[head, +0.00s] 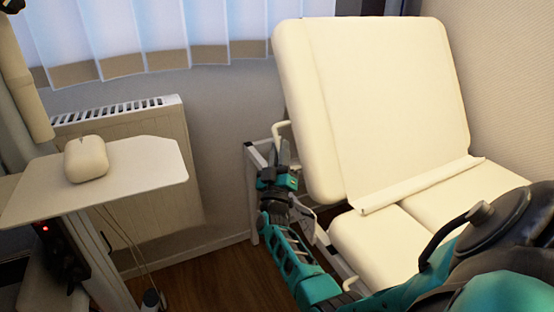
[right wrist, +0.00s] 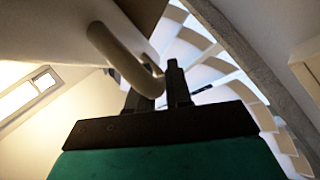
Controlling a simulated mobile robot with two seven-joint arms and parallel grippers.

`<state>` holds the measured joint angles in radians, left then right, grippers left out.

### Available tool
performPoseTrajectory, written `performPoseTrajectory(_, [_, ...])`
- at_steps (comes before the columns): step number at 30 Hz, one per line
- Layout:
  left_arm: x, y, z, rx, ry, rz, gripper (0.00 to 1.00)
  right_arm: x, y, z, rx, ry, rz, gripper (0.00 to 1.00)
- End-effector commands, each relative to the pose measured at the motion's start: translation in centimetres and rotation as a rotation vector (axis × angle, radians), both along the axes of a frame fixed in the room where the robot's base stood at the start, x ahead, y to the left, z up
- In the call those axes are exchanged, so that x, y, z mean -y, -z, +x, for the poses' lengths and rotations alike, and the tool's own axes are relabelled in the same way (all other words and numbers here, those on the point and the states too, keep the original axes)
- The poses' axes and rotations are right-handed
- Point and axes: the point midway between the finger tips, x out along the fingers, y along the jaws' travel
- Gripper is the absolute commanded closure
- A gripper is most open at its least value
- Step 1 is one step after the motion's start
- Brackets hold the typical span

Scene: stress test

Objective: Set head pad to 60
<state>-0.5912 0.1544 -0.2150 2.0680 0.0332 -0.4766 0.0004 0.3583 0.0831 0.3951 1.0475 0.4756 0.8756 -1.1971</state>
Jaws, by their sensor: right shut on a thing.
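The head pad (head: 380,85) is a large cream cushion, tilted up steeply at the back of a cream couch (head: 385,250). A pale bent handle (head: 277,133) sticks out beside the pad's left edge. My right gripper (head: 283,152), on a teal arm, is at this handle and shut on it. In the right wrist view the handle (right wrist: 120,55) curves down to the dark fingers (right wrist: 160,90), which hide its end. The pad's exact angle cannot be read. My left gripper is in neither view.
A cart with a pale tray top (head: 130,175) stands at the left, with a small cream object (head: 86,158) on it. A radiator (head: 150,190) is on the wall under the window blinds (head: 150,35). Wooden floor (head: 220,280) shows between the cart and the couch.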

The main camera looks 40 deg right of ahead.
Motion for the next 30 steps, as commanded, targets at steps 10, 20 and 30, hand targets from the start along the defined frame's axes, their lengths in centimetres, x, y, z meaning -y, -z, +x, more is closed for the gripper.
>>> performPoseTrajectory(10, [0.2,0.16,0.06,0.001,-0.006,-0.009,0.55,-0.21,-0.97,-0.67,0.058,0.001,-0.019,1.0])
performPoseTrajectory(20, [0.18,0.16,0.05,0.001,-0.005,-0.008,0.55,-0.19,-0.98,-0.71,0.058,0.003,-0.022,0.79])
performPoseTrajectory(30, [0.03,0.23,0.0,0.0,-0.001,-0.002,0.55,-0.17,-0.76,-0.67,0.052,0.002,-0.016,0.6])
